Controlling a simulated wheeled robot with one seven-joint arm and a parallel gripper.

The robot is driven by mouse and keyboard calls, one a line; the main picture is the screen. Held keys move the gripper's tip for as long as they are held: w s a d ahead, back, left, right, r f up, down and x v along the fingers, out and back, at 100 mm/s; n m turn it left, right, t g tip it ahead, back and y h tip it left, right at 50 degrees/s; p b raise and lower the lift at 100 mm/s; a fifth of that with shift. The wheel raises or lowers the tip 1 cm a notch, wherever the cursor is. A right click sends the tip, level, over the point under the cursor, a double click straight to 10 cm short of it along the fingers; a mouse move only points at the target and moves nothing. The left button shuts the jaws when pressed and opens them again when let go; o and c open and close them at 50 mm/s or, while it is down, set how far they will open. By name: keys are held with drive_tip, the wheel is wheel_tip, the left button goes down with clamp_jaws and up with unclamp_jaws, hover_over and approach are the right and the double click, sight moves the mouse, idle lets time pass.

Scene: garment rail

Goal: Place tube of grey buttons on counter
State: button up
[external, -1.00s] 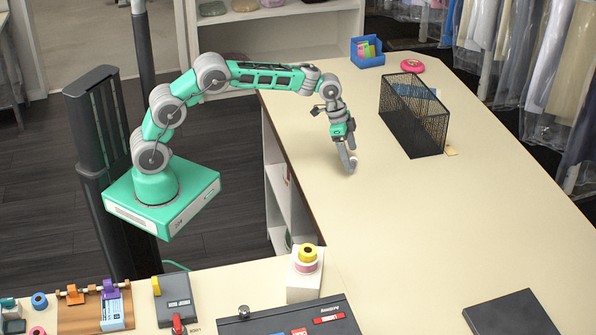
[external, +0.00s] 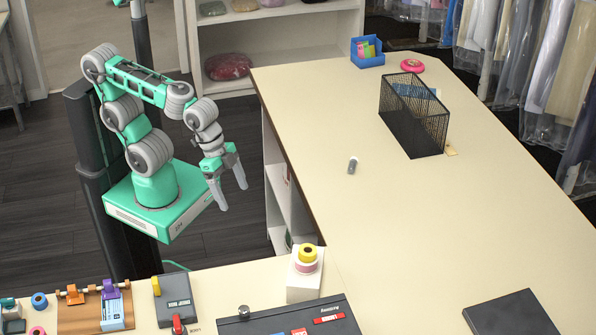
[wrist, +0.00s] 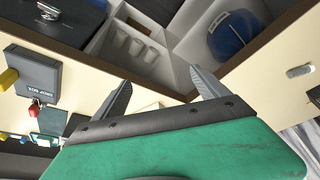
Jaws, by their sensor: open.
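The tube of grey buttons (external: 352,165) stands or lies on the bare cream counter (external: 330,115), left of the black mesh basket; it is small, and its pose is hard to tell in the external view. In the wrist view the tube (wrist: 300,71) shows at the right, on the counter. My gripper (external: 233,198) is open and empty, well left of the tube, off the counter's left edge and above the floor side. In the wrist view its two fingers (wrist: 160,95) are spread with nothing between them.
The black mesh basket (external: 425,120), a blue box (external: 367,52) and a pink tape roll (external: 411,62) are on the counter. A white block with tape rolls (external: 306,275) and a drop box (wrist: 33,78) are on the front counter. Free counter surrounds the tube.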

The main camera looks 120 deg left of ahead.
drive_tip(key=shift+s+d+f, duration=0.35)
drive_tip(key=shift+s+d, duration=0.05)
drive_tip(key=shift+s, duration=0.15)
drive_tip(key=shift+c, duration=0.6)
drive_tip(key=c, duration=0.6)
drive_tip(key=shift+o, duration=0.2)
drive_tip(key=w+a+r+m, duration=0.3)
drive_tip(key=w+a+r, duration=0.25)
drive_tip(key=w, duration=0.25)
drive_tip(key=m+g+p, duration=0.3)
drive_tip(key=m+g, duration=0.1)
drive_tip(key=m, duration=0.8)
hover_over(350, 162)
drive_tip(key=f, duration=0.7)
drive_tip(key=shift+d+f, duration=0.2)
drive_tip(key=shift+f, duration=0.05)
drive_tip(key=f+p, duration=0.2)
drive_tip(key=f, duration=0.6)
drive_tip(key=shift+a+f, duration=0.15)
drive_tip(key=shift+a, duration=0.05)
